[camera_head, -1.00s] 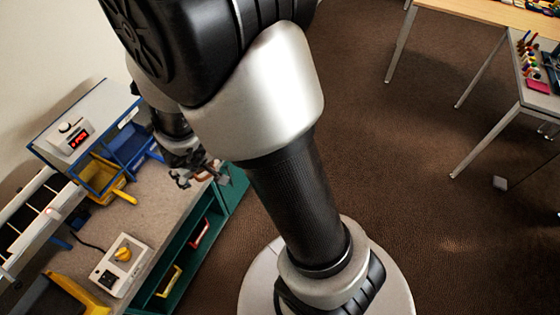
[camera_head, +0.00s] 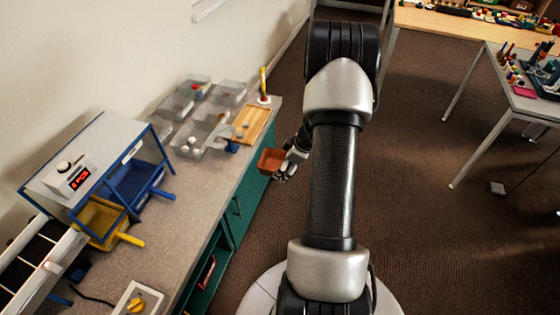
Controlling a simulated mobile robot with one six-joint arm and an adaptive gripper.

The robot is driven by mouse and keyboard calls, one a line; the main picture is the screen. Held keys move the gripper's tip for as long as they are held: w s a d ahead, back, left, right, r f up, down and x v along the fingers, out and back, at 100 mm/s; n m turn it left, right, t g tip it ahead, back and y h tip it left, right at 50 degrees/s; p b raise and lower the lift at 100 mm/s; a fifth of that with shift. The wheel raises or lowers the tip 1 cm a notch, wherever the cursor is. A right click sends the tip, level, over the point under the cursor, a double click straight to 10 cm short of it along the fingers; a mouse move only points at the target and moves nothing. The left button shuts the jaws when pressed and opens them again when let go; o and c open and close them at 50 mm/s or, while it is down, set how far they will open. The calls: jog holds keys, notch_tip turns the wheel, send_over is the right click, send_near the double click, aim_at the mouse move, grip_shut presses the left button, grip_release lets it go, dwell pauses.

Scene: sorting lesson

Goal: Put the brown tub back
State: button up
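The brown tub (camera_head: 270,160) is a small reddish-brown open box. It is at my gripper (camera_head: 286,168), beside the front edge of the grey counter and in front of the green cabinet. The gripper's fingers are at the tub's right side and appear closed on its wall. The tub looks roughly upright and clear of the counter top. The inside of the tub is too small to read.
Several clear bins (camera_head: 198,138) stand on the counter (camera_head: 205,195), some holding small items. A wooden tray (camera_head: 252,124) lies near its right end, by a yellow post (camera_head: 263,84). A blue tub (camera_head: 142,187) and yellow tub (camera_head: 100,220) sit at the sorter (camera_head: 88,160).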

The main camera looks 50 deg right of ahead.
aim_at(264, 165)
jog(key=shift+w+a+f+b, duration=0.1)
jog(key=shift+w+a+f, duration=0.5)
jog(key=shift+w, duration=0.6)
jog(key=shift+w+a+f+b, duration=0.1)
jog(key=shift+w+a+f, duration=0.45)
jog(key=shift+w, duration=0.7)
jog(key=shift+w+a+f+b, duration=0.1)
jog(key=shift+w+a+f, duration=0.35)
jog(key=shift+w+f, duration=0.55)
jog(key=shift+w+a+r+p, duration=0.15)
jog(key=shift+w+a+p, duration=0.15)
jog(key=shift+w, duration=0.35)
jog(key=shift+w+a+r+p, duration=0.15)
jog(key=shift+w+p, duration=0.1)
jog(key=shift+w, duration=0.4)
jog(key=shift+w+a+f+p, duration=0.1)
jog(key=shift+w+a+p, duration=0.65)
jog(key=shift+w, duration=0.85)
jog(key=shift+w+a+f+p, duration=0.1)
jog(key=shift+w+a+p, duration=0.7)
jog(key=shift+w, duration=0.85)
jog(key=shift+w+a+p, duration=0.45)
jog(key=shift+w+p, duration=0.55)
jog(key=shift+w, duration=0.6)
jog(key=shift+f+b, duration=0.35)
jog(key=shift+b, duration=0.6)
jog(key=o, duration=1.1)
